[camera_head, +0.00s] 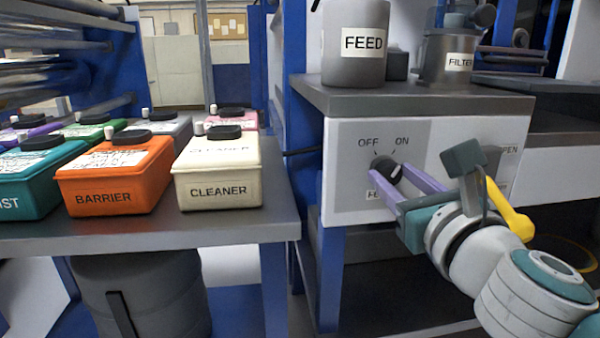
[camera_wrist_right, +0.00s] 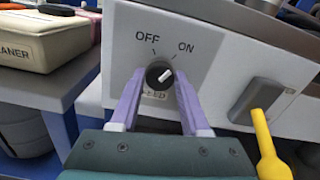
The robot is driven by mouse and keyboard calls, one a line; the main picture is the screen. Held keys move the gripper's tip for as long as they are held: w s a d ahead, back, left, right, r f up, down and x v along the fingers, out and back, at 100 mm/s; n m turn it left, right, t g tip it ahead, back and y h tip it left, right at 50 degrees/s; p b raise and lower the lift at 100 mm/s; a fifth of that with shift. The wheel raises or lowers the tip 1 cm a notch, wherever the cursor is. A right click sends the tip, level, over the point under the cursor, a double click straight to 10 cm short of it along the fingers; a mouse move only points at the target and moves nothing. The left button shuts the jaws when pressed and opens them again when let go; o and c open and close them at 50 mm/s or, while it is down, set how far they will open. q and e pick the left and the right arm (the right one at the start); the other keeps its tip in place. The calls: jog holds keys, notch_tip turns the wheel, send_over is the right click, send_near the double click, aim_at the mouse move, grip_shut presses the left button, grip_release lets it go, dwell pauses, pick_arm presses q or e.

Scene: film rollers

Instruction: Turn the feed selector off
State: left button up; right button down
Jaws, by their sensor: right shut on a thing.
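The feed selector (camera_head: 387,168) is a round black knob on a white panel, with OFF printed at its upper left and ON at its upper right. In the right wrist view the knob (camera_wrist_right: 160,75) has a white pointer slanting up and right, toward ON. My right gripper (camera_head: 390,180) has its purple fingers on either side of the knob and is shut on it. The fingers also show in the right wrist view (camera_wrist_right: 159,80). They partly cover the FEED label below the knob. My left gripper is not in view.
Right of the knob, a yellow lever (camera_head: 509,210) hangs near an OPEN label, partly behind my arm. A grey FEED container (camera_head: 355,45) and a FILTER unit (camera_head: 447,60) stand above. Orange BARRIER (camera_head: 115,185) and cream CLEANER (camera_head: 217,175) containers sit on the left table.

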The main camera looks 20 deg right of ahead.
jog(key=shift+n, duration=0.4)
jog(key=shift+r+n+p, duration=0.1)
jog(key=shift+n+p, duration=0.7)
jog(key=shift+n, duration=0.2)
jog(key=n+p, duration=0.1)
jog(key=n, duration=0.1)
jog(key=shift+a+n, duration=0.1)
jog(key=shift+n, duration=0.3)
jog(key=n+p, duration=0.2)
jog(key=n, duration=0.4)
jog(key=shift+f+n, duration=0.2)
jog(key=shift+n, duration=0.1)
jog(key=shift+c, duration=1.9)
grip_release()
